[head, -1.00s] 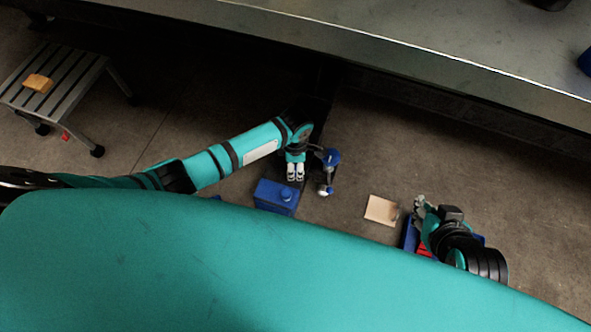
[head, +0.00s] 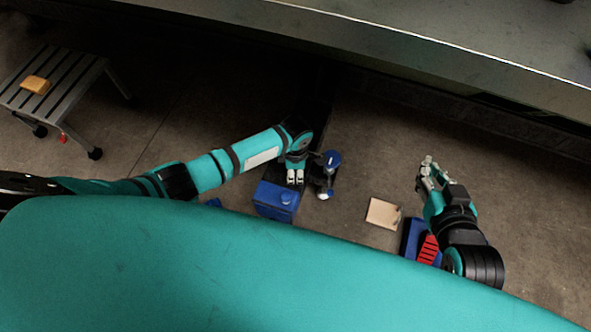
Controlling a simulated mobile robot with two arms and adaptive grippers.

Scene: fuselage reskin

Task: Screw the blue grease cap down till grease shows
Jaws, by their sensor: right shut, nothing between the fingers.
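A round blue part (head: 332,158), which looks like the blue grease cap, sits on a small dark fitting with a pale round end below it. It is too small to tell whether grease shows. My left gripper (head: 295,178) points down just left of this fitting, above a blue box (head: 275,203). Its two pale fingertips lie close together, and I cannot tell whether they are apart or hold anything. My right gripper (head: 428,163) is shut and empty, above bare floor well to the right of the blue part.
A tan square (head: 383,213) lies on the floor between my arms. A blue tray (head: 413,232) with a red ribbed piece (head: 429,250) is beside my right arm. A slatted step stool (head: 52,90) with a yellow block (head: 35,84) stands left. A long grey surface (head: 400,42) crosses the back.

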